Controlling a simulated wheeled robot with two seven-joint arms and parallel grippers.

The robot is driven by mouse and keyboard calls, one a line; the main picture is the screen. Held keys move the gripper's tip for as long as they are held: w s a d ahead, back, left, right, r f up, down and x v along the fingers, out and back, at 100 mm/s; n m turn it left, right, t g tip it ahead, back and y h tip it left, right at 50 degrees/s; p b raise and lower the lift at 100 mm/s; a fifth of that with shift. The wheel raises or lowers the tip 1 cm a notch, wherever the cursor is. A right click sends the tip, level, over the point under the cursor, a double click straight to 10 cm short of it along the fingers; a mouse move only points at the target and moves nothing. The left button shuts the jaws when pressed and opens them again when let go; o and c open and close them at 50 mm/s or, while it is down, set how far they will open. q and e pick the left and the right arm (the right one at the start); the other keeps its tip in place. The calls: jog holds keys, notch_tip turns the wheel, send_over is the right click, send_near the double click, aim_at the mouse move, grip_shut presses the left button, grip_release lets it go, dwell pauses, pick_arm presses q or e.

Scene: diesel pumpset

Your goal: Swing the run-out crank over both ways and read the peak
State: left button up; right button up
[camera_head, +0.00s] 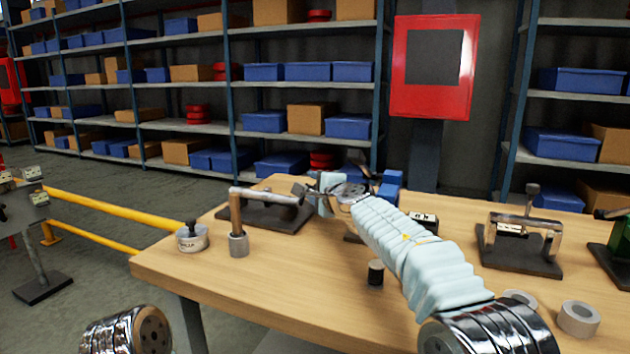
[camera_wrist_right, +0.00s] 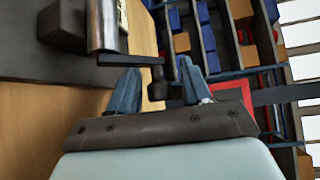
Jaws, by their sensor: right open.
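The run-out fixture (camera_head: 262,197) is a horizontal metal shaft on a dark base plate at the table's back left. In the right wrist view its pale metal cylinder (camera_wrist_right: 103,25) is at upper left. A thin dark crank arm (camera_wrist_right: 130,59) reaches from it to a dark handle with a knob (camera_wrist_right: 157,90). My right gripper (camera_head: 318,190) is at the fixture's right end. Its two blue-grey fingers (camera_wrist_right: 158,72) are open, with the handle appearing between them; contact cannot be told. No peak reading is legible. My left gripper is out of view.
A round labelled gauge (camera_head: 192,238) and a grey cylinder (camera_head: 238,245) stand at the table's left. A small dark cylinder (camera_head: 375,273) stands before my right arm. Another fixture (camera_head: 520,245) and a grey ring (camera_head: 579,318) are at right. The front-left tabletop is clear.

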jog(key=shift+w+a, duration=0.1)
jog(key=shift+w, duration=0.1)
grip_shut()
jog(key=shift+w+f+b, duration=0.15)
jog(key=shift+f+b, duration=0.2)
jog(key=shift+b, duration=0.05)
jog(key=shift+m+g, duration=0.4)
jog(key=shift+g, duration=0.1)
jog(key=shift+w+g+h+p, duration=0.1)
jog(key=shift+g+h+p, duration=0.2)
jog(key=shift+p, duration=0.15)
jog(key=shift+f+m+g, duration=0.6)
jog(key=shift+m, duration=0.2)
